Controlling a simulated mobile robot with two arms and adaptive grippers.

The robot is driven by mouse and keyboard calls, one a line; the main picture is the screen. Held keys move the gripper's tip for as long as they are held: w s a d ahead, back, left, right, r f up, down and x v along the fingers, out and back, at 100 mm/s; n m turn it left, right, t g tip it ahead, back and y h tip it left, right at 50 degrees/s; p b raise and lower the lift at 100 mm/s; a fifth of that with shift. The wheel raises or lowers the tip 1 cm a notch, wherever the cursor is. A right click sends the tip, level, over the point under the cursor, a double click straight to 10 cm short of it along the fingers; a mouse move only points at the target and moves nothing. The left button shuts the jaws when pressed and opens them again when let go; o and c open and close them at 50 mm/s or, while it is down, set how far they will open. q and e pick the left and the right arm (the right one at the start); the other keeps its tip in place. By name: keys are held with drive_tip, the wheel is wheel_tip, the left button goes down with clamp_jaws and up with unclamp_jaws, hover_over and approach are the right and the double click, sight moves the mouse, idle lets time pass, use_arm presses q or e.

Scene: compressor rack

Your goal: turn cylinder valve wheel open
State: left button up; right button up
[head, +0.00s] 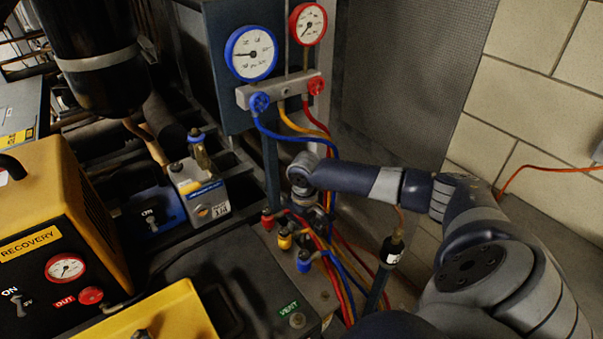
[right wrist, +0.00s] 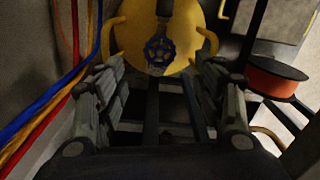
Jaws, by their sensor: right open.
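A blue lobed valve wheel (right wrist: 160,50) sits in front of a yellow cylinder (right wrist: 186,24) at the top middle of the right wrist view. My right gripper (right wrist: 160,76) is open, with one finger on each side below the wheel in the picture. Nothing is between the fingers, and they appear apart from the wheel. The wheel and cylinder cannot be made out there. My left gripper is not in view.
Blue, yellow and red hoses (right wrist: 48,108) hang left of my right gripper. An orange-red round object (right wrist: 274,80) is on its right. In the head view, a gauge manifold (head: 280,90), a yellow recovery unit (head: 62,225) and a black-tipped hose (head: 392,250) stand around the arm.

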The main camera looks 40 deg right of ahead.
wheel_tip(320, 180, down, 4)
drive_tip(key=shift+s+r, duration=0.15)
wheel_tip(320, 180, down, 4)
drive_tip(key=shift+r+b, duration=0.1)
drive_tip(key=shift+b, duration=0.2)
drive_tip(key=shift+f, duration=0.6)
drive_tip(key=c, duration=0.8)
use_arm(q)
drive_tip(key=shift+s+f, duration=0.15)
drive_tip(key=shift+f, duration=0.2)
use_arm(e)
drive_tip(key=shift+c, duration=1.2)
